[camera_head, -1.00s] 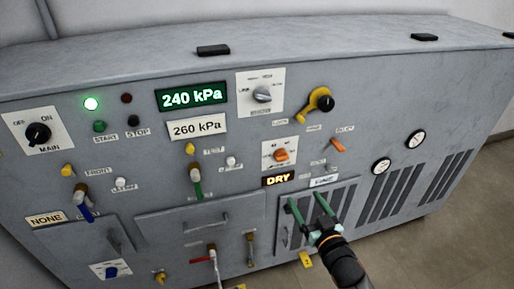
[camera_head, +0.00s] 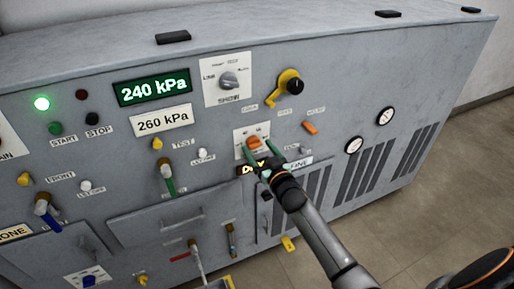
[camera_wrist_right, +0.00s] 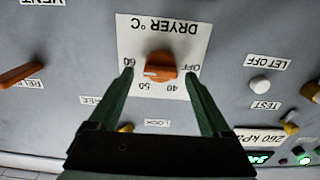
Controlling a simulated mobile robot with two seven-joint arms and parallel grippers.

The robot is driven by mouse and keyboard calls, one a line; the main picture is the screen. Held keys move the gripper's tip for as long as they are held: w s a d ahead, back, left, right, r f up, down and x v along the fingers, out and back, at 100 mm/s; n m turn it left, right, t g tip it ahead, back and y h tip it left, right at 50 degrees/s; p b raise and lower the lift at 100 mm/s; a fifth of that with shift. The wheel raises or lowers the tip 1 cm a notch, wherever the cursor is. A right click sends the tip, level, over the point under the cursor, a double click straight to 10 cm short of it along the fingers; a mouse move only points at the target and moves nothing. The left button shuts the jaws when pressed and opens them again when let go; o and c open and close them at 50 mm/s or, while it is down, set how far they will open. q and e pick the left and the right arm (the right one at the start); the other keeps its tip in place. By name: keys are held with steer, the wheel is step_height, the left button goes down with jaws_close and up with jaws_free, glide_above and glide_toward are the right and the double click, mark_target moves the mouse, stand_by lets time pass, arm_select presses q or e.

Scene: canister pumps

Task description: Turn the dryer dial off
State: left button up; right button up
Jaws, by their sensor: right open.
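The dryer dial (camera_head: 254,143) is an orange knob on a white plate (camera_head: 239,137) on the grey panel. In the right wrist view, upside down, the dial (camera_wrist_right: 161,66) sits under the words DRYER °C, with OFF, 40, 50 and 60 around it. A pale mark on the knob is at the left, toward the 50 and 60 side, away from OFF. My right gripper (camera_head: 259,149) is open, its green fingers (camera_wrist_right: 160,74) on either side of the knob; I cannot tell whether they touch it. My left gripper is not in view.
A lit DRY sign (camera_head: 252,167) is below the dial, partly hidden by my gripper. An orange lever (camera_head: 311,128) is to the right, a yellow handle with a black knob (camera_head: 290,85) above right, and a grey selector (camera_head: 229,80) above. A white button (camera_head: 202,154) is left.

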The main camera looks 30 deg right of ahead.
steer(key=shift+w, duration=0.8)
jaws_close()
